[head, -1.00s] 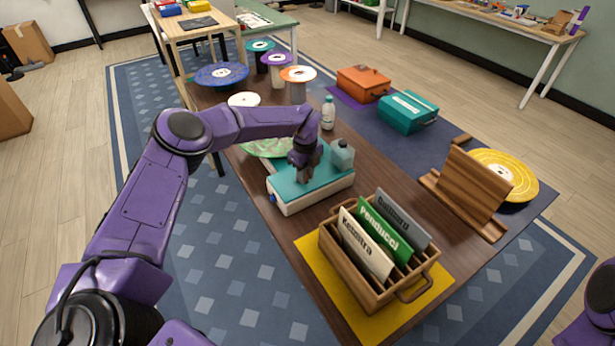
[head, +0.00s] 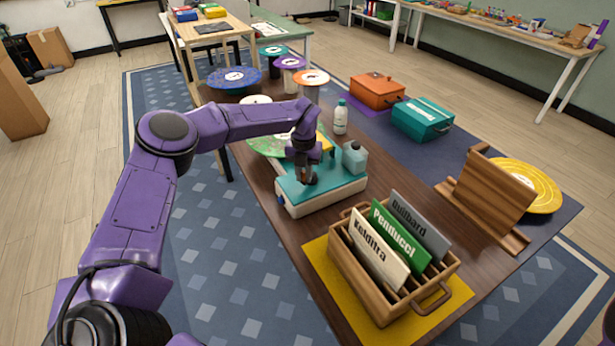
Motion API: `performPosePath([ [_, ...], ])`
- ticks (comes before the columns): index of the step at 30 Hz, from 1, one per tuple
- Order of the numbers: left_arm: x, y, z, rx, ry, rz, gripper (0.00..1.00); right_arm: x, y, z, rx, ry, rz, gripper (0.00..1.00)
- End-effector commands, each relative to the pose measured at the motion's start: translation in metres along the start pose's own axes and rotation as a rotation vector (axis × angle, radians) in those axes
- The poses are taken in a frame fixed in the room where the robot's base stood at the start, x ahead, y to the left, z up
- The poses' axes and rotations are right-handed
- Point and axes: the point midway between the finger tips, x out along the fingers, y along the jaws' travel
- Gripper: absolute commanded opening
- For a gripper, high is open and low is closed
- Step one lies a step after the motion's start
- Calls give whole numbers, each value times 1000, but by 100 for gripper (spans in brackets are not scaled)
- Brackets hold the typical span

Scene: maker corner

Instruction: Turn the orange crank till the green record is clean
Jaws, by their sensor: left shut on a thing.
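The record-cleaning machine (head: 325,198), with a teal top and pale base, stands on the brown table. The green record (head: 264,146) lies flat at its far left side, partly hidden by my left arm; pale and brownish patches show on it. My left gripper (head: 308,178) points down over the machine's teal top, its fingers shut. The orange crank is hidden by the gripper and wrist at this spot. My right gripper is out of view.
A wooden sleeve crate (head: 372,290) is close in front. A wooden stand (head: 485,200) is at the right. Several records on stands are at the back.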

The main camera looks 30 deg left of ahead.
Motion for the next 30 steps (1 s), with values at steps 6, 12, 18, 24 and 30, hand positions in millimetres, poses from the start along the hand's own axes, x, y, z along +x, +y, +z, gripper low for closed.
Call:
performPosePath([
  [6,1,8,5,201,0,1,0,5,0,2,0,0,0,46],
  [12,1,13,10,391,-1,1,0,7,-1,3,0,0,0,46],
  [18,1,17,16,580,0,1,0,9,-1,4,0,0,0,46],
  [24,0,20,23,771,-1,2,0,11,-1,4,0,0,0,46],
  [30,1,22,30,959,0,1,0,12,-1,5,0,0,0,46],
])
